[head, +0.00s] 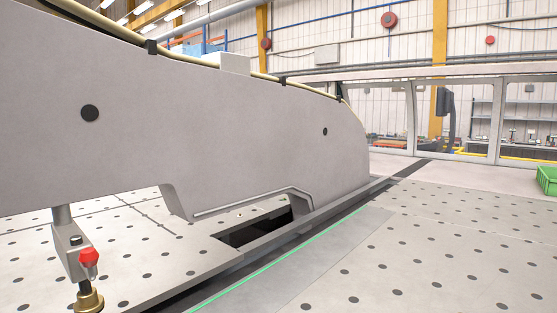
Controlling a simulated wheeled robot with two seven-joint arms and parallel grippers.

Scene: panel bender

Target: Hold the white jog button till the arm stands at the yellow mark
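A large grey machine arm (230,130) reaches from the left edge to the middle right, above a perforated table. Its rounded end is near a dark slot (395,178) in the table. I cannot make out the white jog button. I see no yellow mark that I can tell apart on the table or the arm. Neither of my grippers is in view.
A grey post with a red knob (89,258) and a brass foot (89,300) stands at the lower left. A green line (275,262) crosses the perforated table (440,240). A green crate (547,179) is at the right edge. The table's right side is clear.

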